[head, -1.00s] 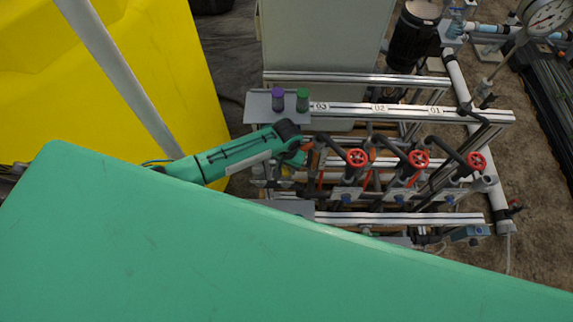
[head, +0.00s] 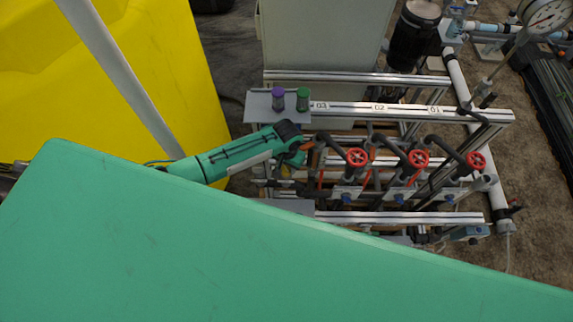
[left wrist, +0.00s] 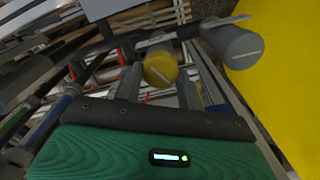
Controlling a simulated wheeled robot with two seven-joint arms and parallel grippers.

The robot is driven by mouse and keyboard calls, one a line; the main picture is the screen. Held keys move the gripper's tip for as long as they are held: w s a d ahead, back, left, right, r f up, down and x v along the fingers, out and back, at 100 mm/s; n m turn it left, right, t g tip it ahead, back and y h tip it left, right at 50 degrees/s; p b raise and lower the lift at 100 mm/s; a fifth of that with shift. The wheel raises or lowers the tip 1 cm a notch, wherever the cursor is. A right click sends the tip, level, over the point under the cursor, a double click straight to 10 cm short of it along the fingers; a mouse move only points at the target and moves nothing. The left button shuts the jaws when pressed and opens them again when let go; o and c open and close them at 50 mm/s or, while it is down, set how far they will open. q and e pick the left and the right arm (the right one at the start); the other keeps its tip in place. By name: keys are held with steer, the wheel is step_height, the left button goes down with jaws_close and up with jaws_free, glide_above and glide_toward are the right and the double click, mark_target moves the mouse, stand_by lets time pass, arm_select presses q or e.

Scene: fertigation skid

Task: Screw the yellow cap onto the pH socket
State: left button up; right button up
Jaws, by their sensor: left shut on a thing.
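My left gripper (left wrist: 159,84) is shut on the yellow cap (left wrist: 160,67), which shows between its two fingers in the left wrist view. The cap's round yellow end faces the wrist camera. A grey round body (left wrist: 154,44) is directly behind the cap, in line with it; I cannot tell whether they touch or whether this is the pH socket. In the head view my left gripper (head: 289,170) is at the left end of the pipe rack, and only a little yellow shows there. My right gripper is not in view.
A second grey cylinder (left wrist: 232,43) stands right of the cap. A purple cap (head: 278,97) and a green cap (head: 303,98) stand on a grey plate (head: 257,107) behind my arm. Red valve handwheels (head: 357,158) are close on the right. A yellow tank (head: 190,80) is at left.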

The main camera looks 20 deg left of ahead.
arm_select(q)
steer(key=shift+r+m+p, duration=0.1)
steer(key=shift+m+p, duration=0.2)
steer(key=shift+m, duration=1.2)
steer(key=shift+m+p, duration=0.3)
steer(key=shift+m, duration=1.2)
steer(key=shift+m+p, duration=0.35)
steer(key=shift+m, duration=0.65)
steer(key=shift+s+m, duration=0.1)
steer(key=shift+m, duration=0.4)
